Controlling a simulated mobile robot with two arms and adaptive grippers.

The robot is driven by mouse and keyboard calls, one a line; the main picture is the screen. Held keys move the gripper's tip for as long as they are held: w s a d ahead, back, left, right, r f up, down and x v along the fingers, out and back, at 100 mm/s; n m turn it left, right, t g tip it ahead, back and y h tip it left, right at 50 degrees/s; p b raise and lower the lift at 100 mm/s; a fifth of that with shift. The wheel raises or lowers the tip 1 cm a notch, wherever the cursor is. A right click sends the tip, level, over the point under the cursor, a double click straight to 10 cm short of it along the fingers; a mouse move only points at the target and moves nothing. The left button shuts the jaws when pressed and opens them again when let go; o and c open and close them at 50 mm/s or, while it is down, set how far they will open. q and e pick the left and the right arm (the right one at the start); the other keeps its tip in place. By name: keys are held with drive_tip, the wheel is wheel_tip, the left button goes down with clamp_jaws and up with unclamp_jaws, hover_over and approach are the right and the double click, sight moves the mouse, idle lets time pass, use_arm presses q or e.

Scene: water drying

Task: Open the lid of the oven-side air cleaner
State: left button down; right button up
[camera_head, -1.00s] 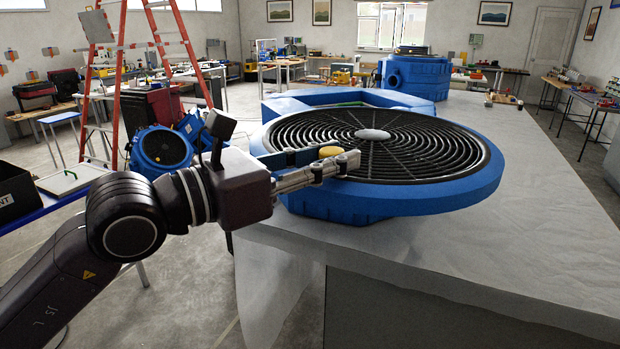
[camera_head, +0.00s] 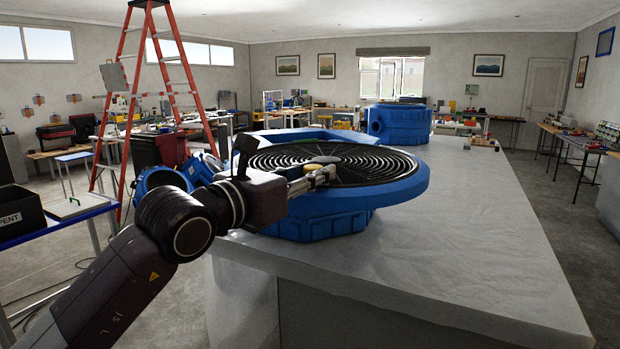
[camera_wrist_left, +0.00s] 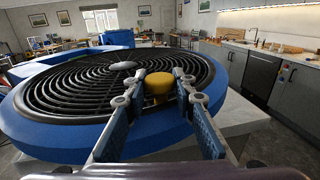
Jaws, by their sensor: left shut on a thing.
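A blue air cleaner (camera_head: 310,228) stands near the left edge of the grey worktop. Its round lid (camera_head: 408,184) has a blue rim, a black ringed grille and a pale centre cap. A yellow knob (camera_head: 325,159) is at the grille's near edge and also shows in the left wrist view (camera_wrist_left: 158,84). My left gripper (camera_head: 321,175) comes in from the left, its fingers on both sides of the knob, shut on it. A blue housing edge shows behind the lid; whether the lid is raised from the body is hard to tell. My right gripper is not in view.
A second blue machine (camera_head: 398,124) stands at the far end of the worktop (camera_head: 480,250). The right side of the worktop is clear. A red stepladder (camera_head: 178,75) stands at the left. The left wrist view shows a dark built-in appliance (camera_wrist_left: 262,75) at the right.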

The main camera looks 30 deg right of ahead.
use_arm(q)
drive_tip(key=c, duration=2)
unclamp_jaws()
drive_tip(key=shift+r, duration=0.15)
drive_tip(key=shift+c, duration=0.2)
drive_tip(key=o, duration=0.5)
drive_tip(key=shift+w, duration=0.1)
drive_tip(key=shift+c, duration=0.2)
drive_tip(key=v, duration=1.2)
